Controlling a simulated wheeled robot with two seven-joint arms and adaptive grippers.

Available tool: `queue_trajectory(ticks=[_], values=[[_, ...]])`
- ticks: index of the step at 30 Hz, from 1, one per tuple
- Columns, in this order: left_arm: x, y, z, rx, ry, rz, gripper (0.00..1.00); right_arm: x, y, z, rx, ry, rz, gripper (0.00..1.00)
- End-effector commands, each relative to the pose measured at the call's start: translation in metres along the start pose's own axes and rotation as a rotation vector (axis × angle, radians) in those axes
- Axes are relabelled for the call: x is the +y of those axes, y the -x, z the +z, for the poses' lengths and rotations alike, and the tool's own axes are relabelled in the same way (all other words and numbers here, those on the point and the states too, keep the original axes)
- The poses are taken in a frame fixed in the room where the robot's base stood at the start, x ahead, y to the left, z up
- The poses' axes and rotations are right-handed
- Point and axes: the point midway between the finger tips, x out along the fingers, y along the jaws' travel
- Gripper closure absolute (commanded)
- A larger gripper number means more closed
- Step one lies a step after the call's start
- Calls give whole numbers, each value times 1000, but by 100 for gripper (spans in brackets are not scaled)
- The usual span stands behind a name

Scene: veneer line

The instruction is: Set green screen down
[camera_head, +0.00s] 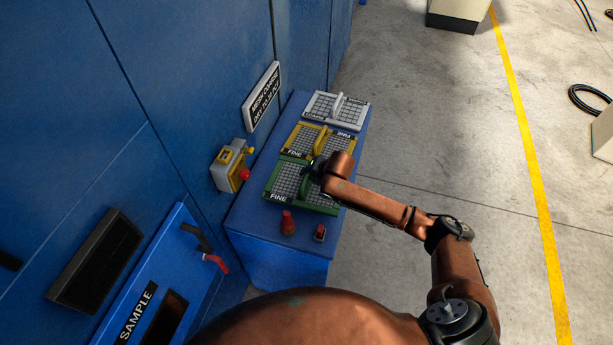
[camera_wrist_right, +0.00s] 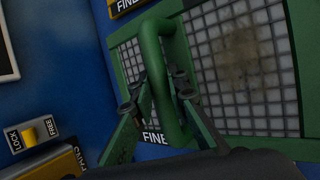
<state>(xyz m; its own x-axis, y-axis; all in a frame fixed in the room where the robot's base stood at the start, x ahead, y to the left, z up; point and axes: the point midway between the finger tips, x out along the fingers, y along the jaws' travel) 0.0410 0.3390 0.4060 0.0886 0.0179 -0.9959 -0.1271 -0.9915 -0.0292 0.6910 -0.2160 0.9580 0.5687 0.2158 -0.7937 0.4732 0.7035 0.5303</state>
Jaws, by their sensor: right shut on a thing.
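The green screen (camera_head: 285,183), a green frame with grey mesh marked FINE, is at the near part of the blue bench top (camera_head: 255,223). Its green handle (camera_wrist_right: 160,75) stands up between the fingers of my right gripper (camera_wrist_right: 157,92), which is shut on it. In the head view my right gripper (camera_head: 314,172) covers part of the screen. I cannot tell whether the screen touches the bench. The wrist view shows a brownish patch on the mesh (camera_wrist_right: 240,60). My left gripper is not in view.
A yellow FINE screen (camera_head: 304,139) and a white screen (camera_head: 323,108) lie farther back on the bench. A red knob (camera_head: 287,223) and a small red button (camera_head: 320,233) are at the front. A yellow-grey switch box (camera_head: 229,168) is on the wall at left.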

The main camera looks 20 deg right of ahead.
Motion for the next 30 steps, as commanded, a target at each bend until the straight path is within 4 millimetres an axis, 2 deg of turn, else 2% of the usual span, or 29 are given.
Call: queue_trajectory(ticks=[4, 7, 10, 12, 15, 18, 19, 26, 30], values=[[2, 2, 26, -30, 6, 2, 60, -1, -14, 2, 3, -1, -1, 100], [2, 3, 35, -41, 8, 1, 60, -7, -25, -2, 6, -2, -5, 100], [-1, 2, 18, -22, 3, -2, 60, -16, -38, -6, 6, -3, -6, 100], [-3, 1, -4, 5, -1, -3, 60, -18, -43, -8, 6, -3, -4, 100], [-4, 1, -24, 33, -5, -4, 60, -19, -44, -8, 5, -1, -4, 100], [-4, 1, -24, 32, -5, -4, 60, -19, -44, -8, 5, -1, -4, 100], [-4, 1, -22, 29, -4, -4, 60, -21, -44, -8, 6, -2, -7, 84], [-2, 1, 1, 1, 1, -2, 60, -21, -44, -8, 6, -2, -7, 68], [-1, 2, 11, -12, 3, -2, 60, -21, -44, -8, 6, -2, -7, 68]])
